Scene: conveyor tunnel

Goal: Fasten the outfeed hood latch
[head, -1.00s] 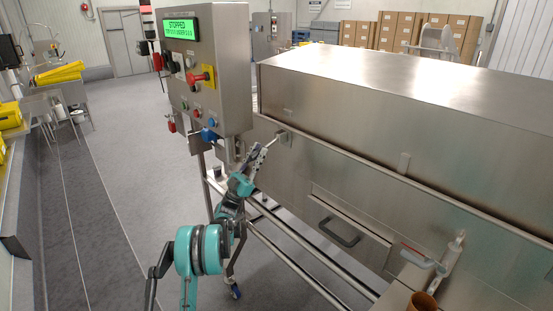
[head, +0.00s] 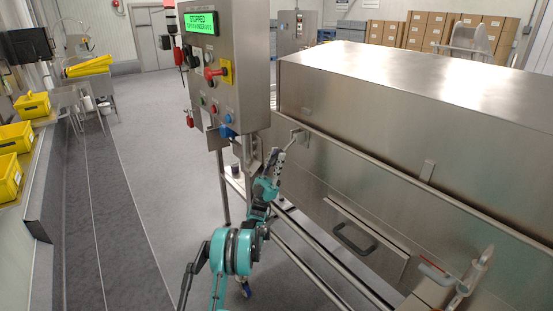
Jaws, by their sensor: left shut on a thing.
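The steel hood (head: 400,95) lies closed over the conveyor tunnel on the right. A small latch (head: 298,136) sits at the left end of its lower edge, with a short lever sticking out to the left. My left gripper (head: 280,157) is just below and left of the latch, shut on what looks like the latch's lever. The fingers are small and partly hide the lever, so I cannot tell whether the latch is hooked.
The control box (head: 222,75), reading STOPPED, stands close above and left of my left gripper. A drawer-like front with a dark handle (head: 353,238) and a red-gripped handle (head: 434,271) are on the tunnel's side. The grey floor (head: 160,160) at left is clear.

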